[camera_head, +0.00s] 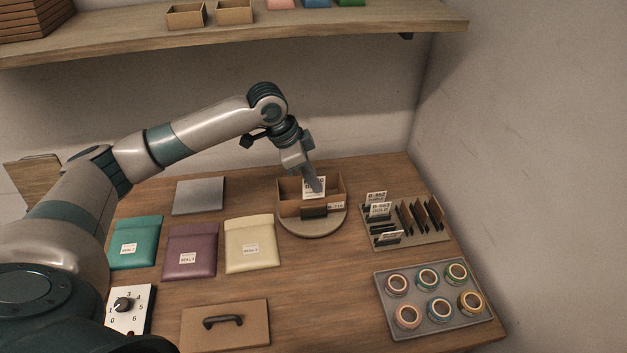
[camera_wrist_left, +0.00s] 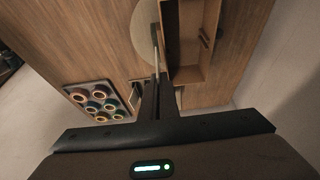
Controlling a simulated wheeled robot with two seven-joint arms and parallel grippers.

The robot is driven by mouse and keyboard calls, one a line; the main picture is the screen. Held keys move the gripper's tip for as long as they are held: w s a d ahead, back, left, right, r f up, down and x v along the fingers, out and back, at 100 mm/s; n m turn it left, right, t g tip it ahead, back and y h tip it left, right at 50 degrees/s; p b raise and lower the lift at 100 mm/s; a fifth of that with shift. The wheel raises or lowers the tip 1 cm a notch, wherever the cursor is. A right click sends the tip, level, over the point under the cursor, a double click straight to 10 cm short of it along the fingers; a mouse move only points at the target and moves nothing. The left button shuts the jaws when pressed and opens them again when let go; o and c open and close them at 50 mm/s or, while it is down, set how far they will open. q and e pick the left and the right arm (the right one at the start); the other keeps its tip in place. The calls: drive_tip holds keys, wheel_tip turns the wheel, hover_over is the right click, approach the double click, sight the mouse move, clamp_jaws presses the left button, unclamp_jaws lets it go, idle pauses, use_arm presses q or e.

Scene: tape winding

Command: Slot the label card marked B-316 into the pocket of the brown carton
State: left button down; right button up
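The brown carton (camera_head: 284,204) stands open-topped on a round turntable (camera_head: 310,231). A small label at its front right seems to read B-316, and a dark pocket (camera_head: 313,212) is on its front wall. My left gripper (camera_head: 318,186) points down over the carton and is shut on a white label card (camera_head: 314,195). The card's print is too small to read surely. In the left wrist view the fingers (camera_wrist_left: 158,92) are together, with the card (camera_wrist_left: 155,45) nearly edge-on beside the carton (camera_wrist_left: 187,73). I cannot tell whether it touches the pocket. My right gripper is out of view.
A rack (camera_head: 430,237) with several cards and dark dividers stands right of the carton. A tray of tape rolls (camera_head: 435,332) lies in front of it. Teal (camera_head: 135,235), purple (camera_head: 190,243) and cream (camera_head: 250,231) pouches lie left. A shelf (camera_head: 330,33) runs above.

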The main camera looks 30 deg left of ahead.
sight(315, 198)
use_arm(q)
drive_tip(key=shift+f+b, duration=1.6)
drive_tip(key=shift+b, duration=0.1)
drive_tip(key=shift+f, duration=1.15)
drive_tip(key=shift+p, duration=0.55)
drive_tip(key=shift+p, duration=0.6)
idle(0.3)
